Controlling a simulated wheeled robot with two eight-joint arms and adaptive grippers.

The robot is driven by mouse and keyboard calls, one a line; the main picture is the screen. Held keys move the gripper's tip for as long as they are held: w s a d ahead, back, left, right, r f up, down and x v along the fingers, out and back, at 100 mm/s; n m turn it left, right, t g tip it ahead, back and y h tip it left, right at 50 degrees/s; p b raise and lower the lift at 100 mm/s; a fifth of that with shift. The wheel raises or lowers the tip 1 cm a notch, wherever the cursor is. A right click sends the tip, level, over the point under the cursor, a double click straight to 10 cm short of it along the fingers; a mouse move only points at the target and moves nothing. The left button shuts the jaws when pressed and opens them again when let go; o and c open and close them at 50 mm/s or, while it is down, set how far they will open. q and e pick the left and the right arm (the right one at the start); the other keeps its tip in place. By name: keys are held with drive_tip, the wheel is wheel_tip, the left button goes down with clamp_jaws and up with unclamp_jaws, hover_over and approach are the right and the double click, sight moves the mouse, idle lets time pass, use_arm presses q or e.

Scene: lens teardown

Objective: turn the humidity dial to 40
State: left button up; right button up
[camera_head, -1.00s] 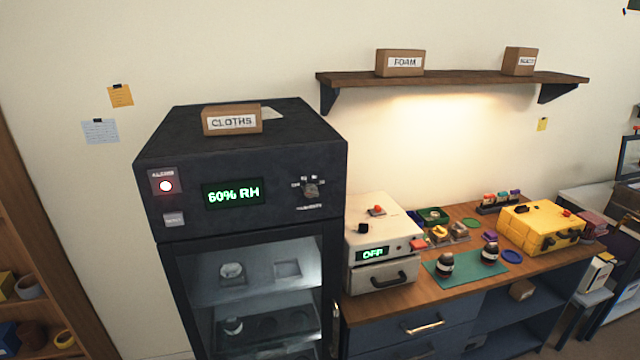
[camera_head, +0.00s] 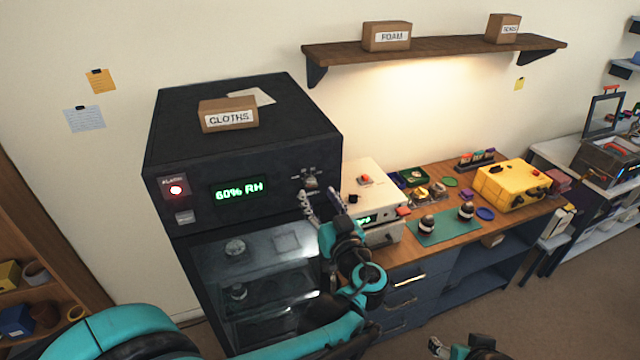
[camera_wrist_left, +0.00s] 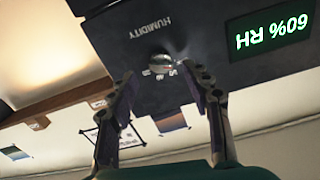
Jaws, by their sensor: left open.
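The humidity dial (camera_head: 311,182) is a small metallic knob on the dark front panel of the cabinet (camera_head: 250,160). In the left wrist view the dial (camera_wrist_left: 159,64) shows upside down under the word HUMIDITY, with small scale marks around it. The green display (camera_head: 239,190) reads 60% RH; it also shows in the wrist view (camera_wrist_left: 270,38). My left gripper (camera_head: 318,197) is open just in front of and below the dial, its fingers spread to either side, apparently not gripping it. The knob's exact pointing is too small to read. Part of my right gripper (camera_head: 463,350) shows at the bottom edge.
A CLOTHS box (camera_head: 228,115) lies on top of the cabinet. A red lit alarm button (camera_head: 176,190) sits left of the display. A white device (camera_head: 372,185) stands close right of the cabinet on the wooden bench. A shelf (camera_head: 430,50) hangs above.

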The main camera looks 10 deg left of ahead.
sight(312, 187)
use_arm(q)
drive_tip(key=x, duration=0.4)
drive_tip(key=shift+w+a, duration=0.25)
drive_tip(key=shift+w, duration=0.1)
drive_tip(key=c, duration=1.1)
